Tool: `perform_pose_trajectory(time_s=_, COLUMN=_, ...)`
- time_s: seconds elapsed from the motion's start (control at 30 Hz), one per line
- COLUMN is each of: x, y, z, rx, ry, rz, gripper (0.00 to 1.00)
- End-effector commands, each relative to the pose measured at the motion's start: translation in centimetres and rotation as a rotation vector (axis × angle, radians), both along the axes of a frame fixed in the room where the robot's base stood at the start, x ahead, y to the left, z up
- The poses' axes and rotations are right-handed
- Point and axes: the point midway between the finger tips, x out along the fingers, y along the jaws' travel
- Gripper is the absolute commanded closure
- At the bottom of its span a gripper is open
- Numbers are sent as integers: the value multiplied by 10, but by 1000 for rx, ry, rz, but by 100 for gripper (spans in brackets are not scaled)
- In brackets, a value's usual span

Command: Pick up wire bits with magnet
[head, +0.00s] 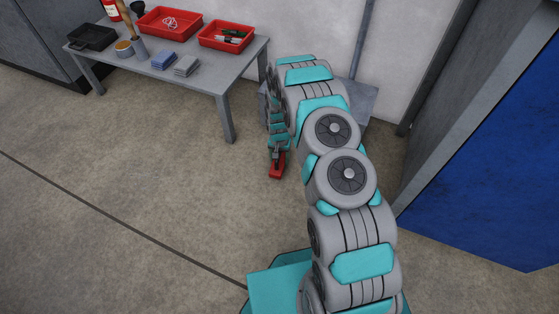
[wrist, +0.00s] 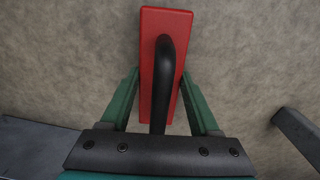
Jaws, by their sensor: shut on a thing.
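My gripper (head: 278,149) hangs low over the floor, to the right of the table. It is shut on a red block with a black handle, which looks like the magnet (head: 277,167). In the wrist view, my gripper (wrist: 160,75) has its two green fingers on either side of the black handle, and the red magnet (wrist: 151,28) lies beyond it, above the floor. I cannot tell the gap between magnet and floor. I see no wire bits on the floor in either view; its mottled surface could hide small ones.
A grey table (head: 205,75) stands at the upper left with a red tray (head: 152,33) holding pale loops, a second red tray (head: 207,40) with tools, and a black tray (head: 92,37). A blue panel (head: 490,150) is at right. The floor (head: 130,165) at left is clear.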

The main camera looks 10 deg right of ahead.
Motion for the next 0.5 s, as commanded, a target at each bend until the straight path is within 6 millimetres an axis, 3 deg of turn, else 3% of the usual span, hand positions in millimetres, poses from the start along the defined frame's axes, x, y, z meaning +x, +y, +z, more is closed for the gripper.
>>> perform_pose_trajectory(time_s=0.07, x=0, y=0, z=0, rx=0, ry=0, rz=0, gripper=59)
perform_pose_trajectory(time_s=0.43, x=0, y=0, z=0, rx=0, ry=0, rz=0, gripper=100)
perform_pose_trajectory(time_s=0.5, x=0, y=0, z=0, rx=0, ry=0, rz=0, gripper=100)
